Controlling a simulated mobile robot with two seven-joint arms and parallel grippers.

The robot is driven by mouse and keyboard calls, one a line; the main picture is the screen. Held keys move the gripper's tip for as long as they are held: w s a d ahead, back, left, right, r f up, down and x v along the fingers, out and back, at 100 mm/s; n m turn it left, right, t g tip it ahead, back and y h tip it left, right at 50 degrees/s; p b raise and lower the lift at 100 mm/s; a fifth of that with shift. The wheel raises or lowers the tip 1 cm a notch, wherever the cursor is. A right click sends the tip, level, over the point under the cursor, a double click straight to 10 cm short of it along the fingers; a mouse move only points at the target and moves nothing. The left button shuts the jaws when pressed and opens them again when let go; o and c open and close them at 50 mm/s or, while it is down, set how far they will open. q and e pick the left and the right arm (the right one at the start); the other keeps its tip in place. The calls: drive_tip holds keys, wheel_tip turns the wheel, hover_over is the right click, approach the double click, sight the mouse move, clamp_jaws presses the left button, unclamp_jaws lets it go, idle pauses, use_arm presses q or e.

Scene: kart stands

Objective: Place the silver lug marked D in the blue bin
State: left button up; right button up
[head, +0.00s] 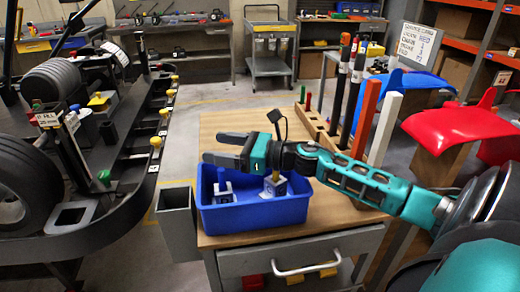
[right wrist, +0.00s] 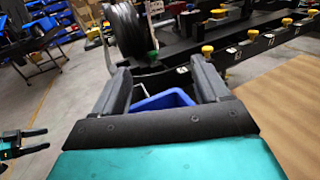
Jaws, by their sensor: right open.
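The blue bin (head: 255,216) stands on the wooden top of a bench. Two silver lugs sit inside it: one with a blue post (head: 224,192) at the left, one with a yellow post (head: 275,188) at the right. I cannot read a letter on either. My right gripper (head: 222,150) is open and empty above the bin's far side, fingers pointing left. In the right wrist view the bin (right wrist: 165,100) shows beyond and between the fingers; its inside is mostly hidden. My left gripper (right wrist: 44,140) shows at the left edge of the right wrist view, fingers apart and empty.
A grey open holder (head: 177,222) hangs beside the bin's left. A kart frame (head: 125,180) with yellow-capped posts stands left. A wooden rack with upright coloured bars (head: 366,115) stands behind my right arm. Red (head: 465,130) and blue panels lie to the right.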

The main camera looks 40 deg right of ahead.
drive_tip(key=v, duration=1)
drive_tip(key=shift+s+d+b, duration=0.2)
drive_tip(key=shift+s+b, duration=0.15)
drive_tip(key=shift+b, duration=0.05)
drive_tip(key=shift+f, duration=0.1)
drive_tip(key=shift+s, duration=0.1)
